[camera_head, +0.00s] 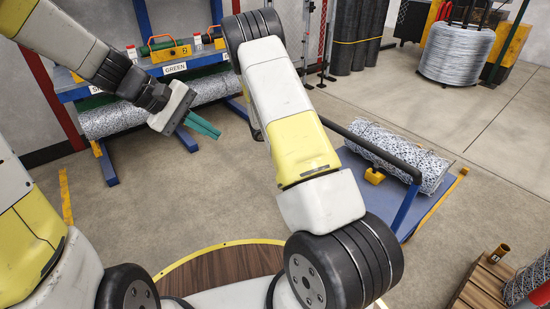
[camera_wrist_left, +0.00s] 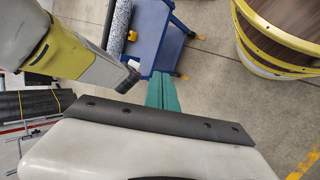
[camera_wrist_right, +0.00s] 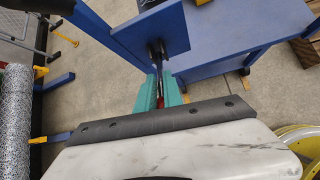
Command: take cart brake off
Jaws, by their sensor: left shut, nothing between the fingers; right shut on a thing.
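The blue cart (camera_head: 408,215) stands right of my right arm in the head view, with a dark push bar and a mesh roll (camera_head: 400,158) on it. In the right wrist view, the teal fingers of my right gripper (camera_wrist_right: 159,88) are shut on a small lever with a red part (camera_wrist_right: 160,102), beside the cart's blue frame (camera_wrist_right: 140,38). This looks like the cart brake; the fingers hide much of it. The right gripper is hidden behind my arm in the head view. My left gripper (camera_head: 203,126) is shut and empty, held in the air away from the cart.
A blue rack (camera_head: 110,165) with a GREEN label and a mesh roll (camera_head: 120,118) stands at the back left. A wire coil (camera_head: 455,52) is at the back right. A wooden pallet (camera_head: 480,290) lies at bottom right. The floor between rack and cart is mostly clear.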

